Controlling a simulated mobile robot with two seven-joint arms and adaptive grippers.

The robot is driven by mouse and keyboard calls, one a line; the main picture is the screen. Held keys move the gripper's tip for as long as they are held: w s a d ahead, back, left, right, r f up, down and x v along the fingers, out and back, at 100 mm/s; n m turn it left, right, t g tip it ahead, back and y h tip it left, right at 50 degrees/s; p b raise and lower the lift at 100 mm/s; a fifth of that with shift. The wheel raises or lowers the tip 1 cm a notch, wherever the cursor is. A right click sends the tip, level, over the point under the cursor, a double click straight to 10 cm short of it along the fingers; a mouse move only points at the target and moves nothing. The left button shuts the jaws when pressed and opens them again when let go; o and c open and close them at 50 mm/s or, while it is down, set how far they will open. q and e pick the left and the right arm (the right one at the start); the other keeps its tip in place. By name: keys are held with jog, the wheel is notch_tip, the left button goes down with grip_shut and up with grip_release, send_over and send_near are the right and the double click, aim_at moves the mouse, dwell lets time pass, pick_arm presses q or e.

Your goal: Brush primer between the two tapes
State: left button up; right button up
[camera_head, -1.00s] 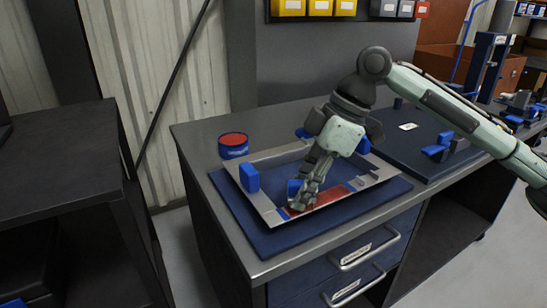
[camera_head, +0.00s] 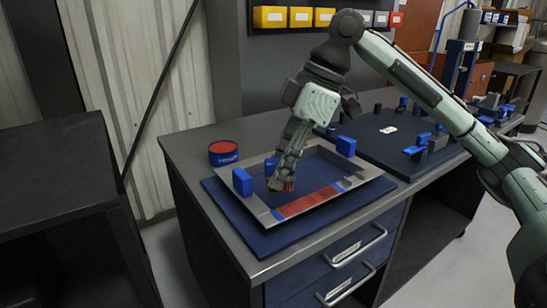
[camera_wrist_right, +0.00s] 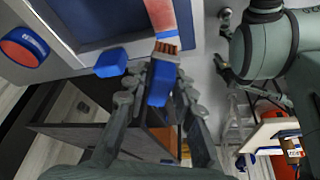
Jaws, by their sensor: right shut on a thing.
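My right gripper (camera_head: 285,168) is shut on a brush, whose blue handle (camera_wrist_right: 160,88) shows between the fingers in the wrist view. Its reddish-brown bristles (camera_wrist_right: 167,47) show beyond the handle, and in the head view they point down near the strip's left end. Whether they touch cannot be told. A flat grey metal frame (camera_head: 352,170) lies on a blue mat (camera_head: 232,214). Red primer (camera_head: 310,201) covers the near side of the frame between a left blue tape (camera_head: 277,214) and a right blue tape (camera_head: 340,186). My left gripper is not in view.
A blue tin with a red top (camera_head: 223,152) stands on the bench left of the frame. Blue blocks (camera_head: 242,181) and (camera_head: 346,145) sit on the frame. A dark board (camera_head: 385,150) with several small parts lies at right. Drawers (camera_head: 345,255) are below.

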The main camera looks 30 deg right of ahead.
jog(key=shift+r, duration=0.95)
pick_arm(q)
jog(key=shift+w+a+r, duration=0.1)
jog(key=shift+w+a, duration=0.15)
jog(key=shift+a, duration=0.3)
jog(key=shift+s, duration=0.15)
